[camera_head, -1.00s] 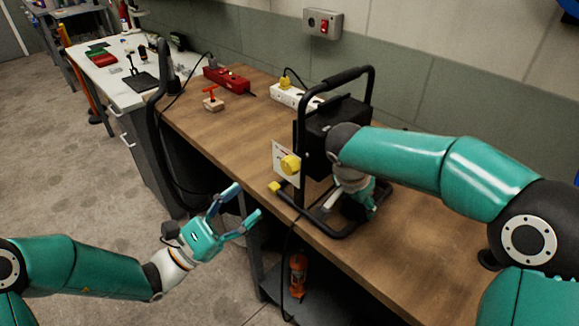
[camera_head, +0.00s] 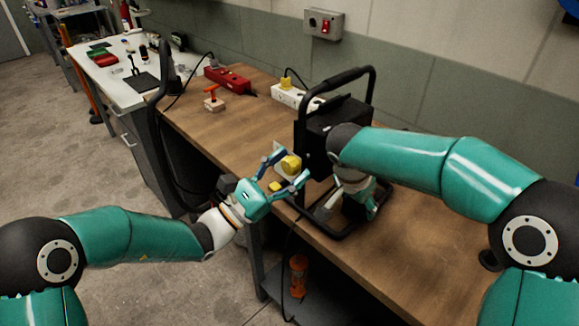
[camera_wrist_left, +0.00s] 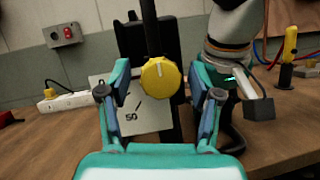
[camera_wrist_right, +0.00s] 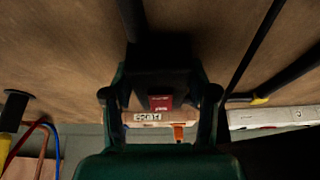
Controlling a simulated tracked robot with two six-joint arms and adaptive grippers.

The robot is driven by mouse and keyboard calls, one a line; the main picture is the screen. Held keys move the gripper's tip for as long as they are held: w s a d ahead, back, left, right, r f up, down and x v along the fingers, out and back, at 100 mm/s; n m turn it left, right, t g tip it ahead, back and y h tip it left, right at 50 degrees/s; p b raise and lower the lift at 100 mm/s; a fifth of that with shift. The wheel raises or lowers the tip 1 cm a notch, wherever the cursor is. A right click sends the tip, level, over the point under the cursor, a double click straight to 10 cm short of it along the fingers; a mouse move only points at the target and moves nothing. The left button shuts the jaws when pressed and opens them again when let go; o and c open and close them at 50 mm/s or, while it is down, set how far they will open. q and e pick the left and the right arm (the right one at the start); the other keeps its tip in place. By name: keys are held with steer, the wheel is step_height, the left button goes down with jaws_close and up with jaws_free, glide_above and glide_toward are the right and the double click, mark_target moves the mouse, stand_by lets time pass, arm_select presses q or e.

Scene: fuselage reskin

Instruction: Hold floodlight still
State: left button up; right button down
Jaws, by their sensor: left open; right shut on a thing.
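The floodlight (camera_head: 332,120) is a black lamp in a tubular black frame, standing upright on the wooden bench. A yellow knob (camera_wrist_left: 160,81) sits on its side, in front of a white plate (camera_wrist_left: 133,121) with markings. My left gripper (camera_head: 290,166) is open with its fingers towards the knob, one on each side; I cannot tell whether they touch it. My right gripper (camera_wrist_right: 160,96) is shut on a dark part of the floodlight low on its far side. My right arm hides much of that grip in the head view.
On the bench (camera_head: 215,120) are a red power strip (camera_head: 228,80), a white power strip (camera_head: 292,97) and a small block with a red handle (camera_head: 212,100). A wall box with a red switch (camera_head: 324,26) hangs behind. An orange bottle (camera_head: 298,275) stands on the shelf below.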

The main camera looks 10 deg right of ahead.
arm_select(q)
steer(key=c, duration=1.2)
steer(key=shift+o, duration=0.2)
steer(key=shift+n+t, duration=0.5)
steer(key=shift+n, duration=0.7)
steer(key=o, duration=1.2)
steer(key=shift+c, duration=0.2)
steer(key=v, duration=1.2)
steer(key=shift+a+r, duration=0.1)
